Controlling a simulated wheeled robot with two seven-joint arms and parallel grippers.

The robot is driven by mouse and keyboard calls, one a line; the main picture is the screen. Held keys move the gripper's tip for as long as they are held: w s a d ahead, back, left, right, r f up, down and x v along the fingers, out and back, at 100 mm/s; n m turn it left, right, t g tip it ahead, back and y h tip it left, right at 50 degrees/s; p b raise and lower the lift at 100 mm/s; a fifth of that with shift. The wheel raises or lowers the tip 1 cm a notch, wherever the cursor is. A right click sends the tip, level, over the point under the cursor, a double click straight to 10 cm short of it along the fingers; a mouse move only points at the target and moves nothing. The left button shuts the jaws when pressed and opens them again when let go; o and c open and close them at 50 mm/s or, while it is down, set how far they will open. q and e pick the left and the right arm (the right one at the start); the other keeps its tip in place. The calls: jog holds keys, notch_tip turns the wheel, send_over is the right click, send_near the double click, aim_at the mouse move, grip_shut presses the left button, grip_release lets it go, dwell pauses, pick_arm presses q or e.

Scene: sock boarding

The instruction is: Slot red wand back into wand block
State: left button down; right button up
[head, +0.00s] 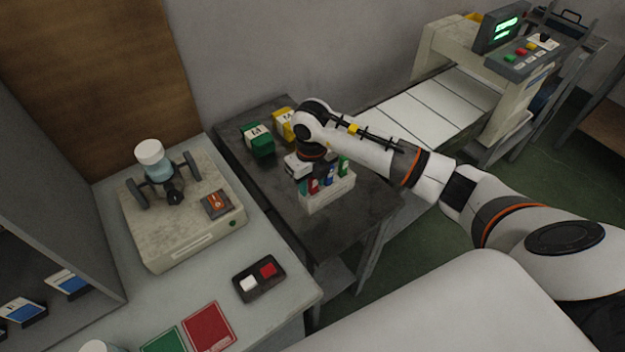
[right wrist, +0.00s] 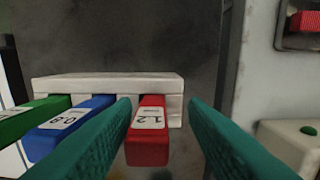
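The white wand block (head: 328,195) stands on the dark table, and its edge shows in the right wrist view (right wrist: 85,84). The red wand (right wrist: 150,135), labelled 1.2, sits at the block's right end in that view, its far end meeting the block. The blue wand (right wrist: 68,128), labelled 0.8, and the green wand (right wrist: 30,118) sit beside it. My right gripper (right wrist: 160,103) has its teal fingers apart, one on each side of the red wand, with a clear gap on the right. In the head view the arm partly hides the wands. My left gripper is out of view.
Green (head: 257,140) and yellow (head: 284,122) boxes stand behind the block on the dark table. A grey machine (head: 180,245) with a jar stands left. A white slatted conveyor (head: 430,108) lies right. The dark table's front is clear.

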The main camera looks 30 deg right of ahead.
jog(key=shift+w+d, duration=0.15)
jog(key=shift+d, duration=0.05)
notch_tip(320, 180, up, 12)
jog(key=b, duration=0.2)
jog(key=shift+b, duration=0.3)
jog(key=shift+a+f, duration=0.1)
